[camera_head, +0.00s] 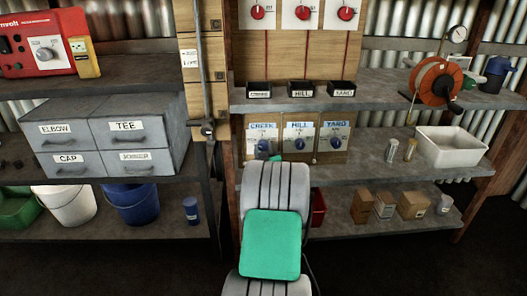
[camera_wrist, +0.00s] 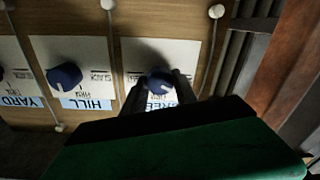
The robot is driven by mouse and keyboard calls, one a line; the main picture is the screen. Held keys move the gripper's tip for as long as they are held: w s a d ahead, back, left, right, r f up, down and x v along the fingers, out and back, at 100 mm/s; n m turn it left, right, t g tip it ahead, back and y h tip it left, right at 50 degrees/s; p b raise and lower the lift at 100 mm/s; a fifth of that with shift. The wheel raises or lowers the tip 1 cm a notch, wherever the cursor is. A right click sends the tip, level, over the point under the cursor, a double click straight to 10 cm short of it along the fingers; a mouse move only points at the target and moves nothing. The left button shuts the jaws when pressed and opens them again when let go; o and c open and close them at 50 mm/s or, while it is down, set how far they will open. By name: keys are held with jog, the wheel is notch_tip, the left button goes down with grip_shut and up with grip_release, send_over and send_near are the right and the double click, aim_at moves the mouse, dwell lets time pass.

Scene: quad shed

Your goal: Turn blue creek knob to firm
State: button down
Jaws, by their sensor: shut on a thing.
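The blue creek knob (camera_wrist: 158,80) sits on a white plate with the blue CREEK label, partly covered in the wrist view. In the head view it is at the left of three blue knobs, under the CREEK label (camera_head: 262,126), and my gripper hides much of it. My gripper (camera_wrist: 159,90) has its two dark fingers on either side of the knob, shut on it. The small print beside the knob, firm and slack, is hard to read. I cannot tell for sure which mark the knob points to.
The blue hill knob (camera_wrist: 64,76) is close beside it, and the yard knob (camera_head: 336,143) is further along the same board. Red knobs (camera_head: 257,12) are above. A white tub (camera_head: 450,150) and an orange reel (camera_head: 436,82) stand at the right. Thin rods separate the plates.

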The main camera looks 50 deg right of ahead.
jog(key=m, duration=0.6)
jog(key=shift+m, duration=0.3)
jog(key=m, duration=0.5)
jog(key=shift+m, duration=0.4)
jog(key=c, duration=1)
grip_release()
jog(key=shift+o, duration=0.2)
jog(key=shift+a, duration=0.1)
